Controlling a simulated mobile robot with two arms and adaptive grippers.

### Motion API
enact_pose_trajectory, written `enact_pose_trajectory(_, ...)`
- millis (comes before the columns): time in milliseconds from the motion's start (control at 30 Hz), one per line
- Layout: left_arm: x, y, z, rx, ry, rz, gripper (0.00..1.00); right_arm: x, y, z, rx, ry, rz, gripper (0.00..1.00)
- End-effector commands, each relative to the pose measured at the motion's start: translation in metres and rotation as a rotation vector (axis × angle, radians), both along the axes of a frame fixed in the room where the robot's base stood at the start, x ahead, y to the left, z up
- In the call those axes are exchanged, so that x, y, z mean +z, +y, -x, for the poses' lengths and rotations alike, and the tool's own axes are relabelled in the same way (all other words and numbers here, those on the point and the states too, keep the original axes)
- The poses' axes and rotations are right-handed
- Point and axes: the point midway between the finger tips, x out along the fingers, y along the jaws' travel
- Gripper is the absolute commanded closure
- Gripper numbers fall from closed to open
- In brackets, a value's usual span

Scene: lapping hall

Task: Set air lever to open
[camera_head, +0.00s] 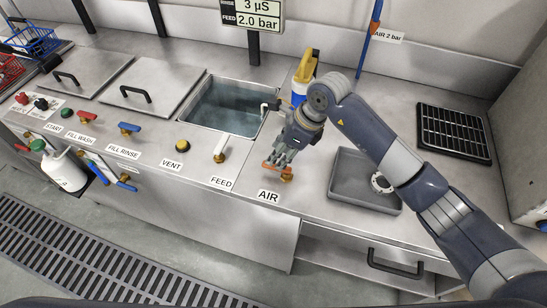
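The air lever (272,168) is a small orange handle on a brass valve, just behind the AIR label (268,196) on the steel bench. Its handle lies roughly crosswise, pointing left from the valve. My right gripper (278,160) reaches in from the right and is right at the lever, with its fingers pointing down just behind the handle. Whether the fingers touch or enclose the handle is too small to tell. Their opening is also unclear. My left gripper is not in view.
Left of the lever stand the white FEED handle (221,148), yellow VENT knob (183,146), blue FILL RINSE lever (129,128) and red FILL WASH lever (87,117). A water basin (228,106) lies behind. A grey tray (350,182) and a yellow-topped bottle (303,75) are near my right arm.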

Motion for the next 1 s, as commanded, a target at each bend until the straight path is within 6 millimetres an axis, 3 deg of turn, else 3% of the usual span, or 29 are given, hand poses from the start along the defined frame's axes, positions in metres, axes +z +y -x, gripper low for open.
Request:
enact_pose_trajectory(300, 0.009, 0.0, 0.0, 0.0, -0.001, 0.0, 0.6, -0.041, 0.017, -0.005, 0.001, 0.001, -0.002, 0.62)
enact_pose_trajectory(667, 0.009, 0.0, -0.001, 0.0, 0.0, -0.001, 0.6, -0.046, 0.019, -0.006, 0.001, -0.001, -0.002, 0.62)
enact_pose_trajectory(833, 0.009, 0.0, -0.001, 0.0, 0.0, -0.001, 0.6, -0.046, 0.019, -0.006, 0.001, -0.001, -0.002, 0.98)
enact_pose_trajectory(1000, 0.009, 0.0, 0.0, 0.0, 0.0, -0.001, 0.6, -0.046, 0.019, -0.006, 0.001, -0.001, -0.003, 1.0)
